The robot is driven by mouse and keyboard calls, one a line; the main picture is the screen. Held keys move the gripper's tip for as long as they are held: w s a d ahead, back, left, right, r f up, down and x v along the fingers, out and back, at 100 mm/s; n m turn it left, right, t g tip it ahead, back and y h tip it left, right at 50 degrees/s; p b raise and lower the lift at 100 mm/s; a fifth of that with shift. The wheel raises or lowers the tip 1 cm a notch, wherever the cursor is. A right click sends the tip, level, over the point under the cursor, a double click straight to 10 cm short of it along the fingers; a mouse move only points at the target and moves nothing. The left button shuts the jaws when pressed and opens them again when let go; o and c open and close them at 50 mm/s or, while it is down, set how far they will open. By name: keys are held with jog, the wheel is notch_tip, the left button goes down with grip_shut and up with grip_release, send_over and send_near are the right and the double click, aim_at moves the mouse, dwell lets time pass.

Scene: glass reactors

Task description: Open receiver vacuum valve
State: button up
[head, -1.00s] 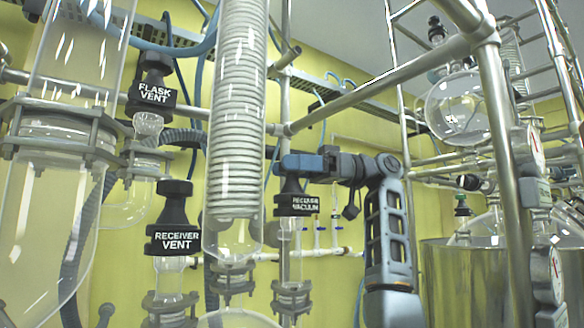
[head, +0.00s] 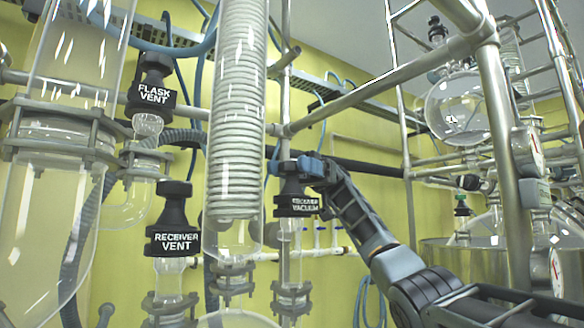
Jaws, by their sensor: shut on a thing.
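The receiver vacuum valve (head: 297,204) is a black knob with a label reading "RECEIVER VACUUM". It stands upright on a glass neck (head: 290,250), right of the coiled condenser. My gripper (head: 300,168) is at the top of this valve, shut on its knob. The fingers partly cover the knob's top. My arm reaches in from the lower right.
The receiver vent valve (head: 173,222) and the flask vent valve (head: 152,90) stand to the left. The glass condenser (head: 237,110) is close on the valve's left. Metal frame poles (head: 500,130) and a steel vessel (head: 465,262) are at the right.

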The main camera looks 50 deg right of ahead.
jog(key=shift+n+g, duration=0.6)
jog(key=shift+g, duration=0.3)
jog(key=o, duration=0.9)
jog(key=shift+o, duration=0.2)
jog(key=shift+m+t, duration=0.9)
jog(key=shift+t, duration=0.5)
